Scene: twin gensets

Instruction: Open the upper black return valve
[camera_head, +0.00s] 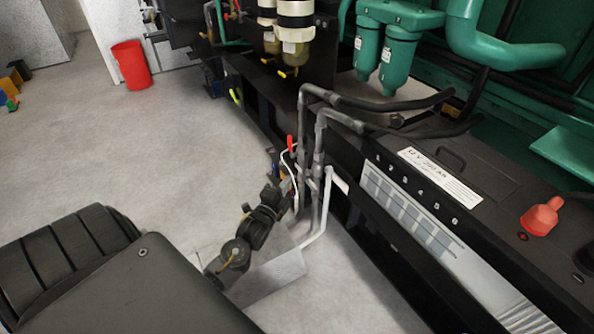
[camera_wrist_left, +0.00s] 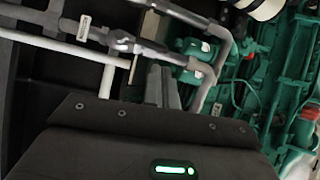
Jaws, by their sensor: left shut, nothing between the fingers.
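Grey pipes (camera_head: 318,150) rise beside the genset's black base, with valve fittings among them. A red lever (camera_head: 290,143) stands at the left of these pipes. I cannot single out the upper black return valve in the head view. My left gripper (camera_head: 284,188) is beside the pipes, partly lost among dark parts. In the left wrist view its fingers (camera_wrist_left: 163,86) are together and empty, in front of the pipes. A grey pipe fitting (camera_wrist_left: 122,42) lies beyond them, up and left; whether the fingers touch anything is unclear. My right gripper is out of view.
A green genset with two green filters (camera_head: 398,62) stands at the right. Its black base carries a white label (camera_head: 438,174) and a red knob (camera_head: 541,216). A grey box-like part (camera_head: 268,278) is below the pipes. A red bin (camera_head: 131,65) stands on open floor.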

